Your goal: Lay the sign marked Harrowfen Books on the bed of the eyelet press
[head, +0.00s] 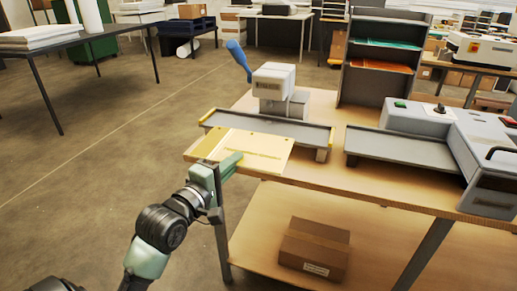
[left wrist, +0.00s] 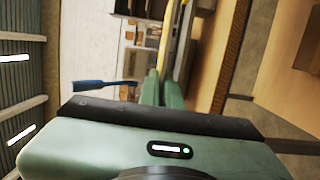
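A pale yellow sign (head: 262,144) with a darker yellow line and small dark dots is at the front left of the workbench. Its lettering is too small to read. My left gripper (head: 230,163) is shut on its near edge. In the left wrist view the sign (left wrist: 167,38) shows edge-on between the fingers (left wrist: 161,88). The eyelet press (head: 274,82), with a blue lever, stands just behind. Its grey bed (head: 307,133) has yellow end marks; the sign hides part of its front edge. I cannot tell whether they touch. My right gripper is not in view.
The wooden workbench (head: 390,197) has a laminator (head: 430,125) with a grey feed tray (head: 400,149) right of the press. A shelf rack (head: 385,55) stands behind. A cardboard box (head: 314,249) is on the lower shelf. Open floor lies to the left.

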